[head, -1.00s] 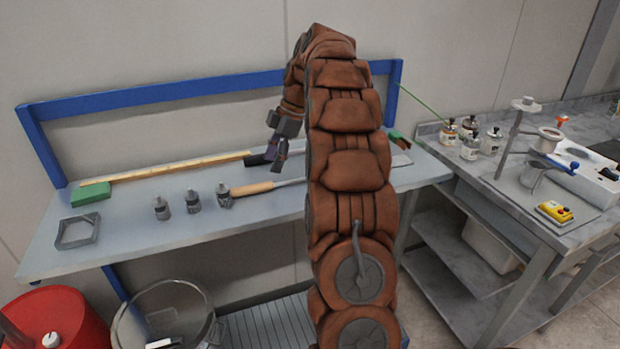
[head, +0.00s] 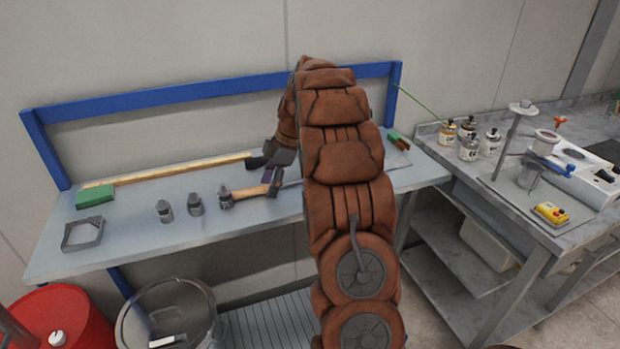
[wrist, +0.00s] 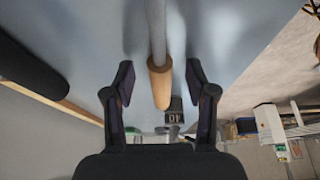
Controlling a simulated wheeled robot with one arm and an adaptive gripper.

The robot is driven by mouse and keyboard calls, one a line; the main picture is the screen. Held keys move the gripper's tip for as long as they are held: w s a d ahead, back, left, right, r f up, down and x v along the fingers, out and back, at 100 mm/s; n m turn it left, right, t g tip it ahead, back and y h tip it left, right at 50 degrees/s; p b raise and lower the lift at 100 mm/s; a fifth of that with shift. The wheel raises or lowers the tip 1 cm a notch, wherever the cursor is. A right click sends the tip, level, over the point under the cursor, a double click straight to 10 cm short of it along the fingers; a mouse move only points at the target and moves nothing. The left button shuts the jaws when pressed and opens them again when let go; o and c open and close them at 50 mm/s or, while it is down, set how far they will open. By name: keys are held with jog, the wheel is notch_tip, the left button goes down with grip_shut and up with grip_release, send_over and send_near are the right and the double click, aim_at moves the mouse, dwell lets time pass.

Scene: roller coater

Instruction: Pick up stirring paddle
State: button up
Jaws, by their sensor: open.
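The stirring paddle lies on the blue-grey bench, its wooden handle (head: 245,192) pointing left and its metal shaft running right behind my arm. In the wrist view the handle (wrist: 160,88) and grey shaft (wrist: 156,30) run between my fingers. My gripper (head: 272,184) is open over the handle's right end. In the wrist view my gripper (wrist: 160,78) has one finger on each side of the handle, with gaps showing. The paddle's far end is hidden by my arm in the head view.
Several small grey weights (head: 195,205) stand near the handle's left end. A long wooden-handled tool with a black end (head: 256,162) lies behind. A green block (head: 95,197) and grey square frame (head: 82,234) are at left. Bottles (head: 469,148) stand on the right-hand counter.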

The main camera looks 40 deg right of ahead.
grip_shut()
dwell(0.5)
